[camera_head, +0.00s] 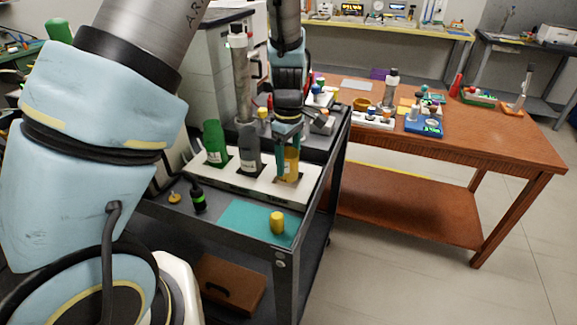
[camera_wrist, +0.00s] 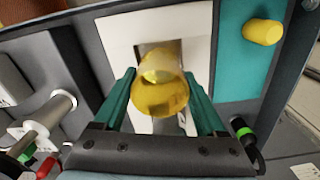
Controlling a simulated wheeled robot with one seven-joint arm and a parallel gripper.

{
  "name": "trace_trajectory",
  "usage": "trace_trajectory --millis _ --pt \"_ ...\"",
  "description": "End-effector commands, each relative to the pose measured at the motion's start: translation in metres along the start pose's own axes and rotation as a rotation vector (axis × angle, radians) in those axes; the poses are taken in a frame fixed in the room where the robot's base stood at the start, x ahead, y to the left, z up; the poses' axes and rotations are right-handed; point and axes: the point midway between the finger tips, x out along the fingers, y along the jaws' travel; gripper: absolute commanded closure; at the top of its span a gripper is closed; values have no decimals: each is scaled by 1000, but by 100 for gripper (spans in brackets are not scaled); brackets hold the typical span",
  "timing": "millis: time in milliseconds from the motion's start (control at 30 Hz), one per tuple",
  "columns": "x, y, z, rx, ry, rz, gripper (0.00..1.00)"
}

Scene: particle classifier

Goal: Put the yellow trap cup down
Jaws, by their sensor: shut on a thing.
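The yellow trap cup (camera_head: 291,165) is see-through amber and stands upright at the right end of the white holder (camera_head: 262,190). In the wrist view the cup (camera_wrist: 163,92) lies between the two teal fingers of my gripper (camera_wrist: 160,76), over a square opening in the white holder (camera_wrist: 118,35). My gripper (camera_head: 288,145) is shut on the cup from above. The fingers hide part of its upper side. I cannot tell whether its base rests on the bottom of the opening.
A green cup (camera_head: 214,143) and a grey cup (camera_head: 248,150) stand in the same holder. A yellow cap (camera_head: 277,222) sits on the teal mat (camera_head: 240,222) in front. The wooden table (camera_head: 480,150) at right holds several small items.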

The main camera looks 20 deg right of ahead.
Motion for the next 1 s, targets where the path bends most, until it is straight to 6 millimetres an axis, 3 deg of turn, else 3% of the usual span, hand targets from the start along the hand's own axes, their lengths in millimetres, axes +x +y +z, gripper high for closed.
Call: trace_trajectory --millis 167,533,567,800,1000 --pt "23 -1 0 0 -1 -3 91" --pt "29 0 0 1 0 -1 91" --pt "28 0 0 1 0 0 24" --pt "28 0 0 1 0 0 0" --pt "27 0 0 1 0 0 0"
